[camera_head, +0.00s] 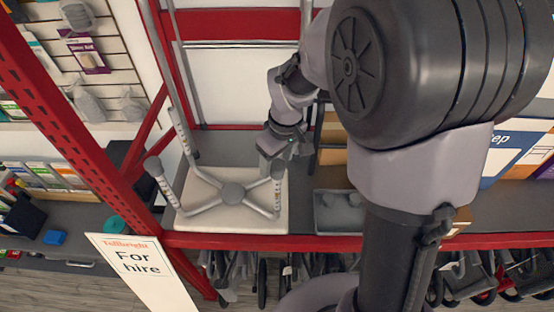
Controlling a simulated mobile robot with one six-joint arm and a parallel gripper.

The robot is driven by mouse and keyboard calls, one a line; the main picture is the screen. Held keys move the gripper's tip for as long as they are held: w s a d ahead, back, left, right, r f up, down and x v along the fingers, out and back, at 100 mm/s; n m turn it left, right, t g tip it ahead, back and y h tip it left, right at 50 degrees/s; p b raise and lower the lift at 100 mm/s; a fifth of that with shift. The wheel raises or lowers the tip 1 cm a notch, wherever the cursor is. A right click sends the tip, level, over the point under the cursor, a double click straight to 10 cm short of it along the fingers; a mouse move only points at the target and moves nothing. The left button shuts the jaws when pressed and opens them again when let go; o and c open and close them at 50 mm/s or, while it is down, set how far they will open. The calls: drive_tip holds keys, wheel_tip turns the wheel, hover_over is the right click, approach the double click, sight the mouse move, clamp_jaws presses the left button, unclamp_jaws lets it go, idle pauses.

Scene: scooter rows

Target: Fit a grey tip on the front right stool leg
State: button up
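An upturned stool frame lies on a cream board (240,222) on the shelf, with its hub (233,193) in the middle and its legs pointing up. The front left leg (165,187) ends in a wider grey top (152,163). The back left leg (184,135) stands behind it. The front right leg (278,195) rises at the board's right side. My gripper (272,152) is pointing down right at the top of that leg and hides it. Its fingers are too small to show whether they are open or hold a grey tip. The back right leg is mostly hidden.
A grey tray (338,222) with small grey pieces inside stands right of the board. A red upright (75,125) and a "For hire" sign (140,265) stand at the left. A red shelf edge (260,242) runs along the front. Cardboard boxes (333,155) stand behind the tray.

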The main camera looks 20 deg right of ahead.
sight(282, 170)
wheel_tip(282, 170, up, 14)
drive_tip(key=s+f+p, duration=0.1)
drive_tip(key=s, duration=0.1)
drive_tip(key=s+a+r+m+t+y, duration=0.1)
drive_tip(key=s+a+r+m+t, duration=0.1)
drive_tip(key=s+m, duration=0.5)
drive_tip(key=s+a+r+m+t, duration=0.1)
drive_tip(key=s+a+m+t, duration=0.15)
drive_tip(key=s, duration=0.85)
wheel_tip(282, 170, down, 42)
drive_tip(key=w+b, duration=0.1)
drive_tip(key=b, duration=4)
drive_tip(key=shift+d+b, duration=0.3)
drive_tip(key=shift+b, duration=0.1)
